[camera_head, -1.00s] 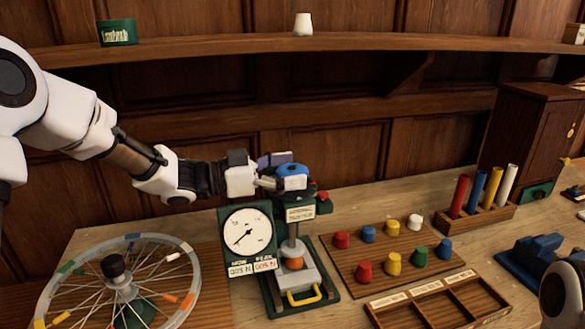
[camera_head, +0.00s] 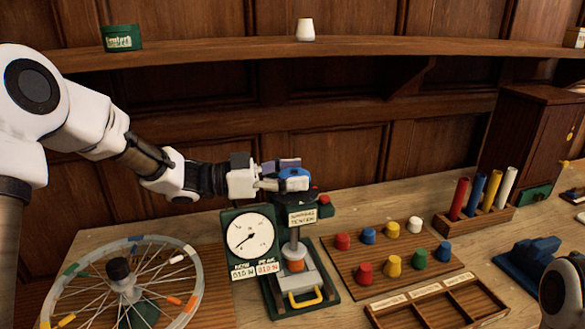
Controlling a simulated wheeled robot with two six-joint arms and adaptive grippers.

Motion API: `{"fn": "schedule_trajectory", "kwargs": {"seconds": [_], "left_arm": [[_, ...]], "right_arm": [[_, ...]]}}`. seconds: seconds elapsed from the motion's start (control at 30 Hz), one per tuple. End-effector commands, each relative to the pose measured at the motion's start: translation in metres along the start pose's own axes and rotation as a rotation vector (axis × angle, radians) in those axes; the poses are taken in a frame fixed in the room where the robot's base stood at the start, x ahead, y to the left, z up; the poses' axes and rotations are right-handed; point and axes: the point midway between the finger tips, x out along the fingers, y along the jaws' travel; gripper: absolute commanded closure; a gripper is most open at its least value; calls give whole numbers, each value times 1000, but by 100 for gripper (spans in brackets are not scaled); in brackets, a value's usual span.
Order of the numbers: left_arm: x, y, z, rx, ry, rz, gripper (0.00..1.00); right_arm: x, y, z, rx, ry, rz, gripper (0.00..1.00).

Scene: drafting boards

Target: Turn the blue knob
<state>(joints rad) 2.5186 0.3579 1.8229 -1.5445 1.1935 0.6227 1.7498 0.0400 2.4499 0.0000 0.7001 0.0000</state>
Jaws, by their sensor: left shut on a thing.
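The blue knob (camera_head: 292,180) sits on top of a green press-like tester (camera_head: 303,215) with a dial gauge (camera_head: 248,233) on its left. My left gripper (camera_head: 280,184) reaches in from the left and is shut on the blue knob. Its fingers hide part of the knob. Below, an orange piece (camera_head: 295,265) stands upright on the tester's grey platform, under its plunger. My right gripper is not in view; only part of my right arm shows at the lower right edge.
A board of coloured pegs (camera_head: 385,270) and a divided wooden tray (camera_head: 440,305) are right of the tester. A rack of coloured tubes (camera_head: 480,215) and a cabinet (camera_head: 530,135) stand at the right. A shelf runs above.

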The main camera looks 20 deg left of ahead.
Motion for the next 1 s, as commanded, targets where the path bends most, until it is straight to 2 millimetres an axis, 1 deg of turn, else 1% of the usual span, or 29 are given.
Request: {"fn": "schedule_trajectory", "kwargs": {"seconds": [0.03, 0.3, 0.67, 0.8, 1.0], "left_arm": [[0, -1, -4, -1, -3, 26, 71], [0, -2, -4, 0, -4, 238, 71], [1, -1, 0, 0, -5, 571, 71], [1, -1, -2, -2, -5, 676, 71], [1, -1, -2, -2, -3, 784, 71]], "right_arm": [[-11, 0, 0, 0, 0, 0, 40], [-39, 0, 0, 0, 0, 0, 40], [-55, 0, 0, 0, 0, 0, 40], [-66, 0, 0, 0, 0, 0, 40], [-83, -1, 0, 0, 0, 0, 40]]}}
